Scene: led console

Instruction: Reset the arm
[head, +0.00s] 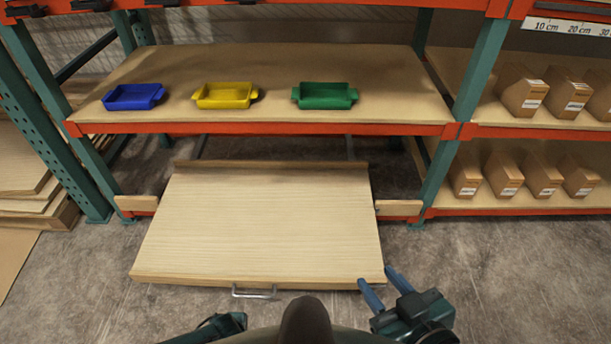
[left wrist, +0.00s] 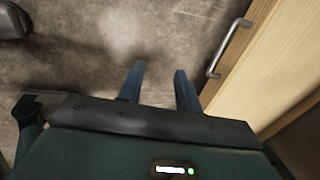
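My right gripper (head: 377,275) is in the head view at the lower right. Its two blue fingers are apart with nothing between them, near the front right corner of the pulled-out wooden board (head: 260,225). My left arm (head: 212,330) shows only in part at the bottom edge of the head view, and its fingers cannot be made out there. In the left wrist view my left gripper (left wrist: 159,72) has its two fingers apart and empty over the concrete floor, to the left of the board's metal handle (left wrist: 228,48).
A blue tray (head: 133,97), a yellow tray (head: 225,96) and a green tray (head: 325,96) stand on the shelf (head: 280,70). Several cardboard boxes (head: 522,92) stand on the right shelves. The board's handle (head: 254,292) juts out in front. The floor at right (head: 510,270) is clear.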

